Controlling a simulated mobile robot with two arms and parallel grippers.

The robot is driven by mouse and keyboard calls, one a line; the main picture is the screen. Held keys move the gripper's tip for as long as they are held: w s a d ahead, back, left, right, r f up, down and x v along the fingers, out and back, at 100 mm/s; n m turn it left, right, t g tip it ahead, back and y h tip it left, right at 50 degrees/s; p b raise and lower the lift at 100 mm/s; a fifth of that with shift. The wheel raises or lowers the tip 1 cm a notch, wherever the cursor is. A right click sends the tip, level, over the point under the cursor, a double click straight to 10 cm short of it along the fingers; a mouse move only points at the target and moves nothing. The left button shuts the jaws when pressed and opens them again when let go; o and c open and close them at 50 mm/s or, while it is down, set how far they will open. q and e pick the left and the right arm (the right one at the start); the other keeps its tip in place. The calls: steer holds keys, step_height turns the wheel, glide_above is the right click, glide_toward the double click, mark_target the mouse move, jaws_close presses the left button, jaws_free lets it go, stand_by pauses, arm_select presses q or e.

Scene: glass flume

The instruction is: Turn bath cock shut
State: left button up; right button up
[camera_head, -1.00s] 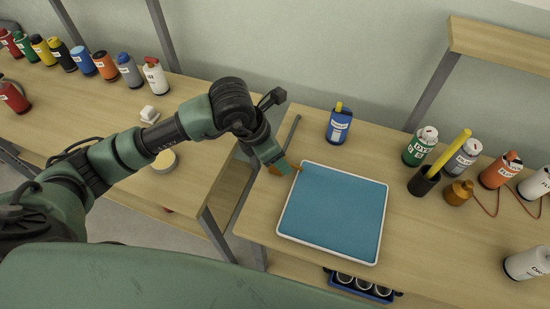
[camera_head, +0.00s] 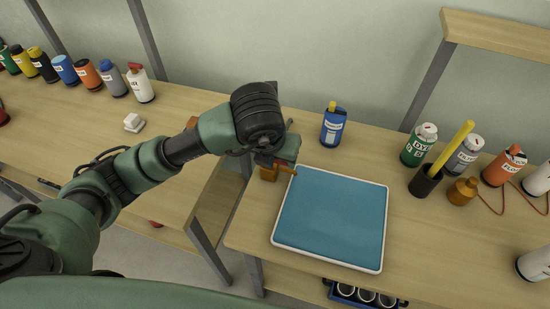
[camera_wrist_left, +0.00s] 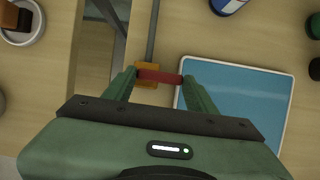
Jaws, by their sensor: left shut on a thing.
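The bath is a shallow blue basin with a white rim (camera_head: 331,219) on the right-hand bench; it also shows in the left wrist view (camera_wrist_left: 238,108). The bath cock, an orange body (camera_head: 268,174) with a short spout, sits at the bath's far left corner. In the left wrist view its red handle (camera_wrist_left: 160,77) lies crosswise over the orange body (camera_wrist_left: 147,83). My left gripper (camera_wrist_left: 160,82) is shut on this handle, one finger at each end. My right gripper is not in view.
A blue bottle (camera_head: 333,127) stands behind the bath. A black cup with a yellow stick (camera_head: 425,181), a brown bottle (camera_head: 462,191) and several cans stand to the right. A gap separates the two benches. A grey pipe (camera_wrist_left: 152,30) runs behind the cock.

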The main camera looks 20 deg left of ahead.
arm_select(q)
steer(key=shift+w+r, duration=0.1)
steer(key=shift+w, duration=0.05)
stand_by(0.4)
steer(key=o, duration=1.4)
steer(key=shift+c, duration=0.2)
steer(key=v, duration=0.7)
steer(key=shift+s+r+p, duration=0.3)
steer(key=shift+p, duration=0.15)
